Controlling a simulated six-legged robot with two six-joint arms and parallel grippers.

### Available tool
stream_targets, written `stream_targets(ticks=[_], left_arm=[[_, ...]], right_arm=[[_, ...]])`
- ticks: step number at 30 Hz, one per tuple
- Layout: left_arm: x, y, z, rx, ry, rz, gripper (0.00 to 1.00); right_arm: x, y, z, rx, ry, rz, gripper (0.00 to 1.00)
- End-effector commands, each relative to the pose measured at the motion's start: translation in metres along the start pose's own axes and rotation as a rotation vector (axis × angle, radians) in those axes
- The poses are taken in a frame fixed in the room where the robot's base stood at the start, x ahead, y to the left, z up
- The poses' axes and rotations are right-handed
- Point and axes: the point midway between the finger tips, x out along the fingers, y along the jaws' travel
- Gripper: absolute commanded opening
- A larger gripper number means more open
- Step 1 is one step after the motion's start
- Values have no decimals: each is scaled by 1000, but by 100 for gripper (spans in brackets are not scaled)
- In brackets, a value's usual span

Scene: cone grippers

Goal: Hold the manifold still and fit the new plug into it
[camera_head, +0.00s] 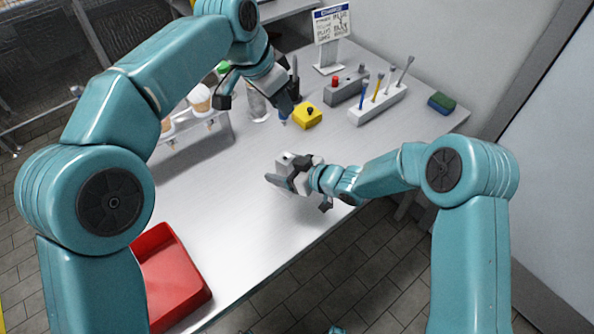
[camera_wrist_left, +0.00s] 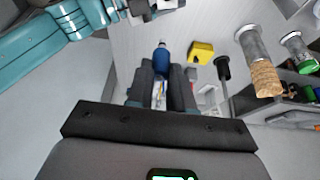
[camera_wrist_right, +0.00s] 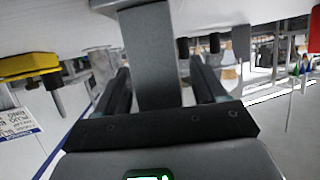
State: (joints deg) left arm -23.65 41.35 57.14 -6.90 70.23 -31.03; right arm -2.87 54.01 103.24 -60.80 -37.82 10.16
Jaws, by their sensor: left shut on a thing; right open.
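My left gripper (camera_head: 283,108) is shut on a small blue piece with a pale tip, which looks like the plug (camera_wrist_left: 161,60). It holds the piece tip outward above the table, left of a yellow block. In the head view the plug (camera_head: 283,118) shows just below the jaws. The manifold (camera_head: 285,158) looks like a small pale grey block near the table's front edge, partly hidden by my right gripper (camera_head: 290,174). In the right wrist view a grey bar, likely the manifold (camera_wrist_right: 150,55), lies between the open fingers with gaps visible. The plug is apart from the manifold.
The yellow block (camera_head: 308,116) has a dark knob. Behind stand a grey holder with a red piece (camera_head: 346,90), a white tool rack (camera_head: 377,104), a sign (camera_head: 332,28) and a sponge (camera_head: 441,103). Jars stand left; a red tray (camera_head: 172,270) sits front left. The middle table is clear.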

Motion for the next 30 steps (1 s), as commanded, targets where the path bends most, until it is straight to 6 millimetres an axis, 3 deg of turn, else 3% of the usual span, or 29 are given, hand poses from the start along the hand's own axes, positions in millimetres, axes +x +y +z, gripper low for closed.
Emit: stream_targets(ticks=[11,12,18,19,23,30], left_arm=[[0,0,0,0,0,0,0],[0,0,0,0,0,0,0],[0,0,0,0,0,0,0],[0,0,0,0,0,0,0],[0,0,0,0,0,0,0],[0,0,0,0,0,0,0]], right_arm=[[9,0,0,1,-1,1,70],[9,0,0,1,-1,1,67],[9,0,0,1,0,1,7],[9,0,0,1,0,1,42],[9,0,0,1,-1,1,0],[9,0,0,-2,0,-6,0]])
